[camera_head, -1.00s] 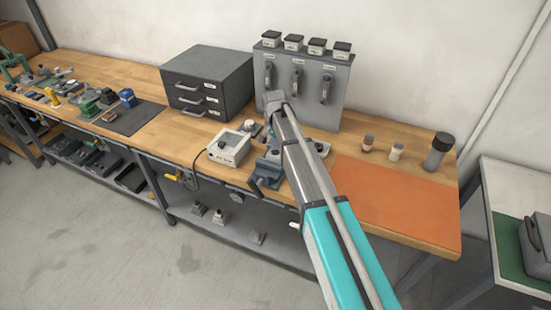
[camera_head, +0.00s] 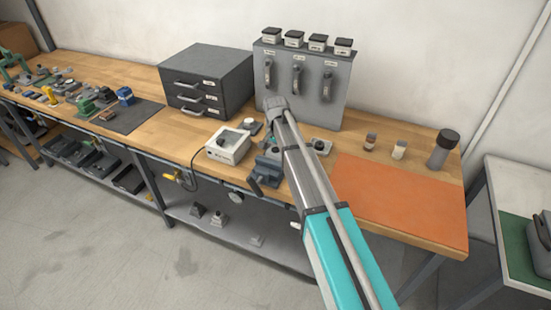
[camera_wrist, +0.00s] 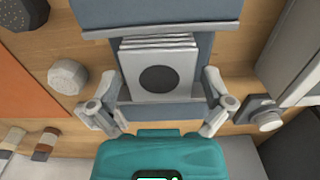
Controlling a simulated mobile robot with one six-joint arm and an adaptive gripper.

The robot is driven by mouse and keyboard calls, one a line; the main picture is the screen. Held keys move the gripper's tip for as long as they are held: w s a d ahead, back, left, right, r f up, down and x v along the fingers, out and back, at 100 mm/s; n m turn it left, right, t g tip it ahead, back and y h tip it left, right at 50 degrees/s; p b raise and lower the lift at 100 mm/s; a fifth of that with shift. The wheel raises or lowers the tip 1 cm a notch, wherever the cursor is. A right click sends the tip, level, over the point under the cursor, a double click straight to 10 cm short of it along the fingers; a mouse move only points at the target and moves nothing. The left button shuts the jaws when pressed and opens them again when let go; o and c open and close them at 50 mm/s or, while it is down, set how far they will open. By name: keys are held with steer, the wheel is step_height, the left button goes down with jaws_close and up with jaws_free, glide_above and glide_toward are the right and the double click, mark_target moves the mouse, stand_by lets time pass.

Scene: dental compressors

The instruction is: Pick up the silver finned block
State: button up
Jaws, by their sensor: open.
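The silver finned block (camera_wrist: 158,72), with a black round spot on its face and stacked fins along one edge, shows in the wrist view. It sits between the blue-grey jaws of a vise (camera_wrist: 190,14). The vise also shows in the head view (camera_head: 266,173), where my arm covers part of it and I cannot make out the block. My gripper (camera_wrist: 160,92) is open in the wrist view, one finger to each side of the block, with visible gaps. I cannot tell how far above the block the fingertips are. The head view hides the gripper behind my arm.
A white box device (camera_head: 228,147) stands left of the vise on the wooden bench. A grey drawer cabinet (camera_head: 207,80) and a grey panel with handles (camera_head: 315,75) stand behind. An orange mat (camera_head: 400,200) lies clear at right. A hexagonal grey knob (camera_wrist: 67,76) is near the left finger.

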steer(key=shift+f+b, duration=0.3)
steer(key=shift+f, duration=0.25)
steer(key=shift+c, duration=0.3)
steer(key=c, duration=1)
steer(key=shift+r, duration=0.25)
steer(key=shift+r+p, duration=0.75)
steer(key=shift+p, duration=0.25)
steer(key=s+r+p, duration=0.1)
steer(key=r+p, duration=0.1)
steer(key=s+d+r+p, duration=0.1)
steer(key=s+r+p, duration=0.1)
steer(key=r+p, duration=0.1)
steer(key=s+r+p, duration=0.2)
steer(key=shift+d+r+p, duration=0.2)
steer(key=shift+r+p, duration=0.05)
steer(key=shift+p, duration=0.05)
steer(key=shift+s+d+r+p, duration=0.4)
steer(key=shift+s+r+p, duration=0.2)
steer(key=shift+s, duration=0.8)
steer(key=shift+s+d+r+p, duration=0.35)
steer(key=shift+s+r+p, duration=0.25)
steer(key=shift+s, duration=0.85)
steer(key=shift+s+d+r+p, duration=0.4)
steer(key=shift+s+r+p, duration=0.2)
steer(key=shift+s, duration=0.8)
